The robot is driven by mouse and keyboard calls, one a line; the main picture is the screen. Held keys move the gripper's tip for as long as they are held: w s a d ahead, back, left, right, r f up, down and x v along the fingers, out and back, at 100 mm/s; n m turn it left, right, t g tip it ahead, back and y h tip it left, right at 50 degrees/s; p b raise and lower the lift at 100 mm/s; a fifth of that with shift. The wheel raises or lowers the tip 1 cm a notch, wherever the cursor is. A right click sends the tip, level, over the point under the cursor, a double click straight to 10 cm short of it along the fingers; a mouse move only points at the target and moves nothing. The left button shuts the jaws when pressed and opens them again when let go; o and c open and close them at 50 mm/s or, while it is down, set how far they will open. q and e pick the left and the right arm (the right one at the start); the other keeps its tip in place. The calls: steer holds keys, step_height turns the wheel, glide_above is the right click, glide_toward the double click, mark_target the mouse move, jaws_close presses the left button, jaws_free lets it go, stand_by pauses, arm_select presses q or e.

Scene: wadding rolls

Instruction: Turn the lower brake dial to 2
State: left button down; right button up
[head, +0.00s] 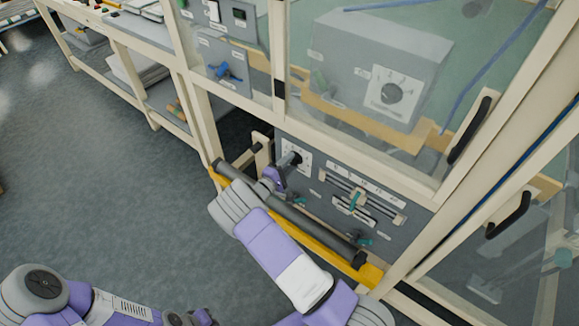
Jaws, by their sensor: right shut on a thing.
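The lower brake dial (297,158) has a dark knob on a white scale plate. It sits at the upper left of the grey lower panel. My right gripper (284,170) is at the dial, shut on its knob, and partly covers it. The scale figures are too small to read, so I cannot tell the dial's setting. My left arm shows at the bottom left; the part near its end (182,318) is cut by the frame edge, and its fingers cannot be made out.
Another dial (391,92) is on a grey box behind the clear guard. A dark roller (310,222) and a yellow rail (312,247) run in front of the lower panel. A slider scale with a teal pointer (353,201) is right of the dial. Open floor (110,190) lies left.

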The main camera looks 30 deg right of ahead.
steer(key=shift+m, duration=0.6)
steer(key=shift+b, duration=0.3)
steer(key=o, duration=1.1)
steer(key=shift+c, duration=0.2)
steer(key=p+v, duration=0.1)
steer(key=v, duration=0.6)
steer(key=shift+a, duration=0.3)
steer(key=shift+s, duration=0.15)
